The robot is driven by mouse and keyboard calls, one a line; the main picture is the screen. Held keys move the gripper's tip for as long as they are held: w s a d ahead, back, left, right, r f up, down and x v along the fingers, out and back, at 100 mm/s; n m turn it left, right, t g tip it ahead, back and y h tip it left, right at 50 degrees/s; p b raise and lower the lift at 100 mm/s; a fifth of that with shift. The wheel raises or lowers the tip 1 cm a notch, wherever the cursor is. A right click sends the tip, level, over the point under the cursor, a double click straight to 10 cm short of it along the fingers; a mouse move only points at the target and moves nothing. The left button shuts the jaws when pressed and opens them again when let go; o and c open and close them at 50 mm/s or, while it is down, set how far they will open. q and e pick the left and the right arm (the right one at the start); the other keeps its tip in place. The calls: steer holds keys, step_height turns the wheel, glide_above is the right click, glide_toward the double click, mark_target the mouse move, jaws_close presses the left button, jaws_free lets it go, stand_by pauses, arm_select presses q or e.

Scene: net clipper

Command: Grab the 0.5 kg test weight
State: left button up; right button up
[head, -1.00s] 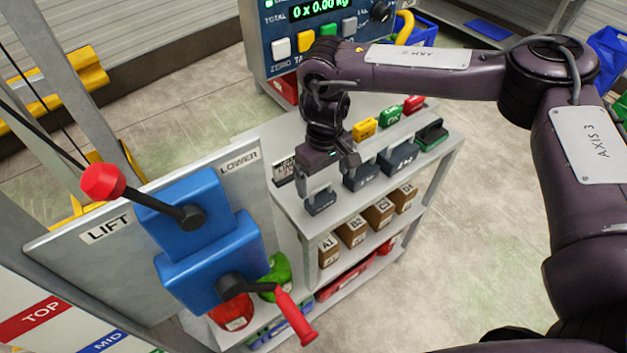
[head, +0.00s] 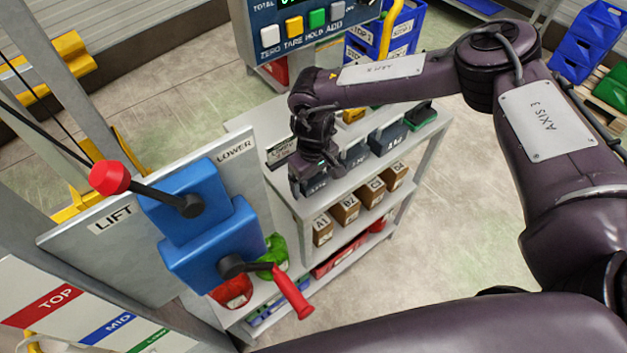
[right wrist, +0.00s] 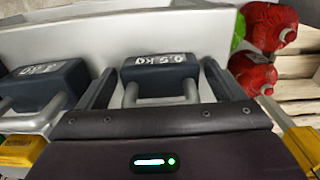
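The 0.5 kg test weight (right wrist: 160,72) is a dark grey block with white lettering and a metal handle. In the right wrist view it lies between the two fingers of my right gripper (right wrist: 158,82), one finger on each side. The fingers are apart, with a narrow gap visible beside the block. In the head view my right gripper (head: 314,180) points down at the near end of the shelf top, and it mostly hides the weight. My left gripper is not in view.
A second dark weight (right wrist: 45,85) sits close on the left in the right wrist view. The shelf (head: 262,121) holds more weights and brown boxes (head: 346,209) below. The blue lift control (head: 210,245) with red-tipped levers stands left of the arm.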

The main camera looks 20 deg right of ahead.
steer(key=c, duration=1.2)
steer(key=shift+w, duration=0.1)
steer(key=shift+c, duration=0.3)
steer(key=shift+r, duration=0.15)
